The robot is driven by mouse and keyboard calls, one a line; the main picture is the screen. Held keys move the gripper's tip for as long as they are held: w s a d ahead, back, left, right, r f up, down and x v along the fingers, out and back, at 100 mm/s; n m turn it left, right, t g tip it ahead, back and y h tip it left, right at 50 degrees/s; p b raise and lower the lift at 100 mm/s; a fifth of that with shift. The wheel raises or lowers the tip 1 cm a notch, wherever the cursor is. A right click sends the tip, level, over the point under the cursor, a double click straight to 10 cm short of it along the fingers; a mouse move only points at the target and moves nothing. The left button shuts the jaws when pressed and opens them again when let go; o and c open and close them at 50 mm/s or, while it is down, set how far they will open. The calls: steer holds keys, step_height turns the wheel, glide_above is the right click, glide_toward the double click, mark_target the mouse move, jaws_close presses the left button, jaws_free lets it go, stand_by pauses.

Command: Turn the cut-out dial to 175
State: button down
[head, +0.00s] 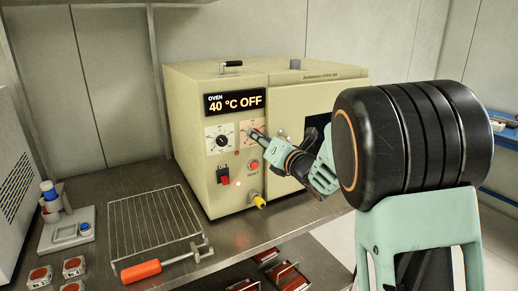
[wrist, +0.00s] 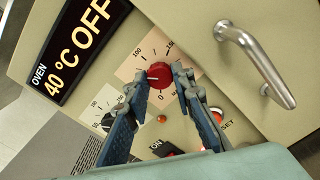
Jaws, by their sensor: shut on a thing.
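The cut-out dial is the red knob (wrist: 160,75) on a pink scale plate (wrist: 139,68). In the wrist view its white mark points left, below the printed 100; the 150 is above the knob and the 0 below it. My gripper (wrist: 160,77) is shut on the knob, one finger on each side, and the left finger covers part of the scale. In the head view my gripper (head: 259,136) reaches the pink plate (head: 250,127) from the right and hides most of the knob.
The oven display (head: 234,103) reads 40 °C OFF. A black dial (head: 221,140) on a white plate is left of the pink one. Below are a red switch (head: 223,176) and a red reset button (head: 253,165). A metal door handle (wrist: 246,50) is close at the right.

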steer(key=shift+m+p, duration=0.55)
steer(key=shift+m, duration=13.15)
steer(key=c, duration=1.9)
jaws_free()
steer(key=shift+c, duration=0.2)
